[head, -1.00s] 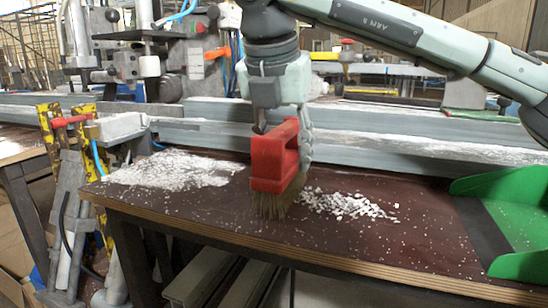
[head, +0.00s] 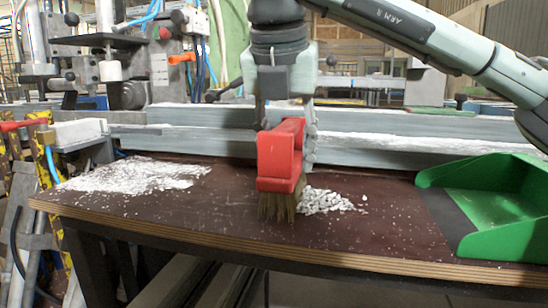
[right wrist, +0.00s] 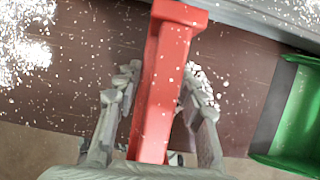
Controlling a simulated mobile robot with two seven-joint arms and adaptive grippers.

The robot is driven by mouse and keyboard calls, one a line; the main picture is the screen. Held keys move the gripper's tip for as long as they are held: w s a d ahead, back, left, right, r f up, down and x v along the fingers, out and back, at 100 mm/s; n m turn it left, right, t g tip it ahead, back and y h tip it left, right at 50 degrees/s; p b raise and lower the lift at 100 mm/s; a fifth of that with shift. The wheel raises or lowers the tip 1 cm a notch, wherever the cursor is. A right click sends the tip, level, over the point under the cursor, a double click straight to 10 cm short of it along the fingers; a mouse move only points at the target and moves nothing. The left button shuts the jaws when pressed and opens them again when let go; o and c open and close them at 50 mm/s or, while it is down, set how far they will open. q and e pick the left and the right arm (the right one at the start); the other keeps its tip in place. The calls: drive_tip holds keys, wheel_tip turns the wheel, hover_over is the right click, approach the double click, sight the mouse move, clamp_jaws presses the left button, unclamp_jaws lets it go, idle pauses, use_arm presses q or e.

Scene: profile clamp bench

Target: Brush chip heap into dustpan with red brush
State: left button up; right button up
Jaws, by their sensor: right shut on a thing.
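My right gripper (right wrist: 158,110) is shut on the red brush (head: 280,160) by its handle; the brush also shows upright in the right wrist view (right wrist: 166,75). Its tan bristles point down and meet the brown bench top. A heap of pale chips (head: 327,201) lies just right of the bristles, partly hidden behind the brush. In the right wrist view the gripper and brush cover most of that heap. The green dustpan (head: 505,240) lies at the right of the bench, its dark lip toward the chips. It also shows at the right wrist view's right edge (right wrist: 300,125). My left gripper is not in view.
A wide patch of white chips (head: 135,176) covers the left of the bench top (head: 190,222). Grey metal profiles (head: 400,142) run along the back. A clamp machine (head: 150,65) stands at the back left. The bench top between heap and dustpan is mostly clear.

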drive_tip(key=shift+f, duration=0.1)
drive_tip(key=shift+s+d+f+b, duration=0.15)
drive_tip(key=shift+d+b, duration=0.3)
drive_tip(key=shift+d, duration=0.2)
drive_tip(key=shift+s+d+b, duration=0.3)
drive_tip(key=shift+d+b, duration=0.1)
drive_tip(key=shift+d, duration=0.55)
drive_tip(key=shift+s+d, duration=0.1)
drive_tip(key=shift+d, duration=0.2)
drive_tip(key=shift+s+d+b, duration=0.2)
drive_tip(key=shift+s+d, duration=0.1)
drive_tip(key=shift+d, duration=0.65)
drive_tip(key=shift+s+d+b, duration=0.15)
drive_tip(key=shift+s+d, duration=0.1)
drive_tip(key=shift+d, duration=0.65)
drive_tip(key=shift+s+d, duration=0.1)
drive_tip(key=shift+d, duration=0.4)
drive_tip(key=shift+s+d, duration=0.2)
drive_tip(key=shift+d, duration=0.5)
drive_tip(key=shift+s+d, duration=0.2)
drive_tip(key=shift+d, duration=0.45)
